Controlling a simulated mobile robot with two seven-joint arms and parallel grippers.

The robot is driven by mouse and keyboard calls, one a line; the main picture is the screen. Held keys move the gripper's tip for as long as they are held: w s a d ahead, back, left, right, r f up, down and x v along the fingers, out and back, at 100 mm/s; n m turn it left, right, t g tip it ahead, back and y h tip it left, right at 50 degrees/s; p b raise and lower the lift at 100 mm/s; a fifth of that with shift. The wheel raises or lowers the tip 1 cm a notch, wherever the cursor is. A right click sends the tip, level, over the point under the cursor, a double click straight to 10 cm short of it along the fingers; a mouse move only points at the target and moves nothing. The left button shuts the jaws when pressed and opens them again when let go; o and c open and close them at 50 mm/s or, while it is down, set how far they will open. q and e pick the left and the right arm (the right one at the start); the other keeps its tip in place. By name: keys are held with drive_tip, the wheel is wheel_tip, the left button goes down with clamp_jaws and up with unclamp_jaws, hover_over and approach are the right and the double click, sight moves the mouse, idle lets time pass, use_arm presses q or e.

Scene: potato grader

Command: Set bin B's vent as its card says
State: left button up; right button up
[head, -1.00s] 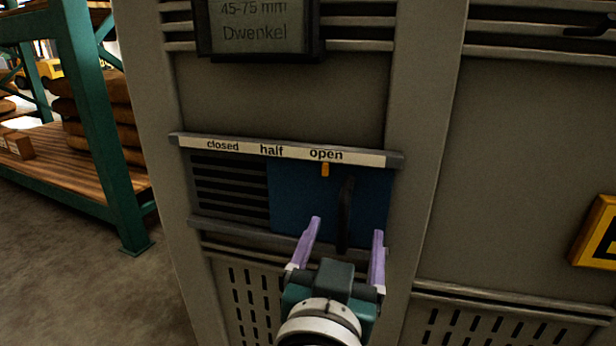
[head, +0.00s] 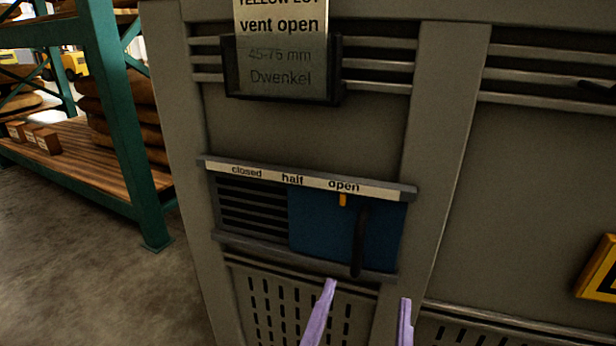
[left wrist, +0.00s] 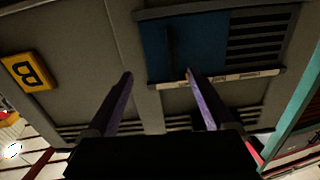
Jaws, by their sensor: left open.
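The vent has a blue sliding plate (head: 325,230) with a dark upright handle (head: 359,238) and an orange pointer (head: 343,200). The pointer stands under "open" on the label strip (head: 310,181), which reads closed, half, open. Dark slots (head: 252,209) show left of the plate. The card (head: 280,55) above reads "vent open", "45-75 mm", "Dwenkel"; its top line is cut off. My left gripper (head: 363,292) is open and empty, below the handle and apart from it. The left wrist view shows its spread fingers (left wrist: 160,75) and the plate (left wrist: 185,45) upside down. My right gripper is not in view.
A yellow sign (head: 598,270) is cut off at the right; the left wrist view shows its letter B (left wrist: 27,71). A green rack (head: 125,130) with sacks and small boxes stands at the left. The floor (head: 80,245) before it is clear.

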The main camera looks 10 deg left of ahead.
use_arm(q)
drive_tip(key=s+p, duration=0.3)
drive_tip(key=s, duration=1.2)
drive_tip(key=shift+a+r+p, duration=0.2)
drive_tip(key=shift+a+p, duration=0.1)
drive_tip(key=shift+p, duration=0.05)
